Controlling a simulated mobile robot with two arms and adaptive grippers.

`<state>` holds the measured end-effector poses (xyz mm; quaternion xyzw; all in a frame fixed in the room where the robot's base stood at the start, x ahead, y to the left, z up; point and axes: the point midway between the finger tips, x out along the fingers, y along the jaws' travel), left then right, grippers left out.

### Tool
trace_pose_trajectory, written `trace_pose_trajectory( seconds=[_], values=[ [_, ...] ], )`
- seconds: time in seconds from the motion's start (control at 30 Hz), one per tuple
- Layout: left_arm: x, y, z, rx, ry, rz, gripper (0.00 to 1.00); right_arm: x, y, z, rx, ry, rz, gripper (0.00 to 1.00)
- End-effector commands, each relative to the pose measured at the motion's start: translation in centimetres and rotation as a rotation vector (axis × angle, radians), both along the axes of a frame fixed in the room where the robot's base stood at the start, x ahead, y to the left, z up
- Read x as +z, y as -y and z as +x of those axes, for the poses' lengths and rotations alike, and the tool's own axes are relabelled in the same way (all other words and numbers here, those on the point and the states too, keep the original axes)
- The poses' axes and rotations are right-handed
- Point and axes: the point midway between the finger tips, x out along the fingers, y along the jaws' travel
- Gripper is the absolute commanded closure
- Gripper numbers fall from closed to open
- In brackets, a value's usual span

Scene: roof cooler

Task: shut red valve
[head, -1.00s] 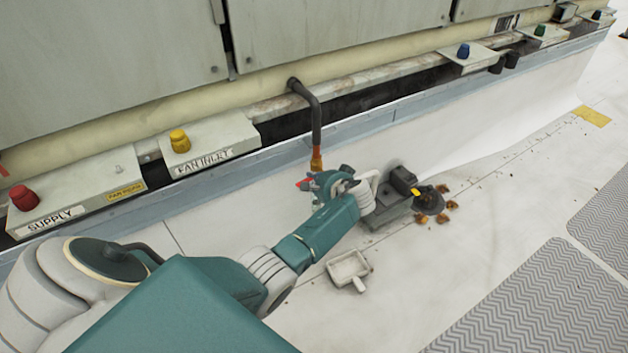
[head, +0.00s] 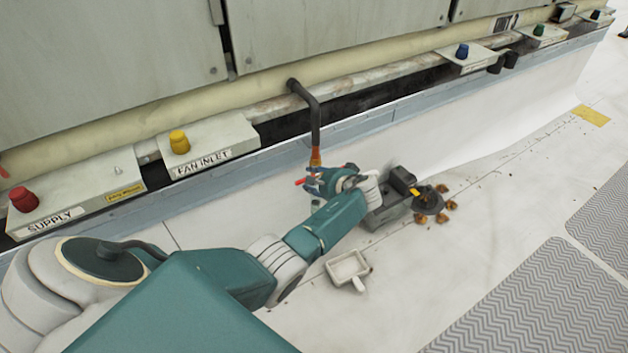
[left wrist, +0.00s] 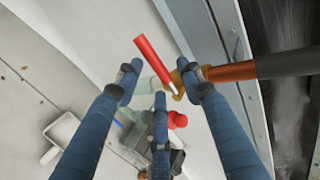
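The red valve lever (left wrist: 149,56) is a straight red handle beside a brass valve body (left wrist: 180,78) on an orange-ended dark pipe. In the head view the lever's red end (head: 300,182) shows just left of my left gripper (head: 323,180), below the pipe's orange end (head: 315,156). My left gripper (left wrist: 159,78) has three blue fingers spread apart and is open. Its two upper fingertips lie either side of the lever in the picture; I cannot tell whether they touch it. The gripper partly hides the valve in the head view. My right gripper is not in view.
A red knob (head: 23,198) sits on the SUPPLY box and a yellow knob (head: 179,142) on the FAN INLET box. A small white tray (head: 348,269) lies on the roof. A round dark drain (head: 427,200) with leaves is right of the wrist. A metal curb runs behind.

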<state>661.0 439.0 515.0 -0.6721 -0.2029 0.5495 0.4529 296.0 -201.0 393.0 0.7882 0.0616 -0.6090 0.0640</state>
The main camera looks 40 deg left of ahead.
Motion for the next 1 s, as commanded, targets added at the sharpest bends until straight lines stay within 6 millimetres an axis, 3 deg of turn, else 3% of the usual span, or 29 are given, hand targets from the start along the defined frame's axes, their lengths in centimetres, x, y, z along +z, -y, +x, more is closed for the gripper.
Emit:
trace_pose_trajectory(
  seconds=[0.37, 0.8, 1.0],
  values=[
    [0.3, 0.6, -0.3, 0.002, -0.001, 0.000, 0.62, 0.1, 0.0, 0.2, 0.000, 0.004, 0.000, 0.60],
    [4.9, 7.1, -2.8, -0.001, 0.001, -0.003, 0.62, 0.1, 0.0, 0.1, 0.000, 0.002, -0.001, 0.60],
    [6.3, 8.9, -3.6, 0.001, 0.000, -0.001, 0.62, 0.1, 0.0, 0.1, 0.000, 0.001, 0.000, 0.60]
  ],
)
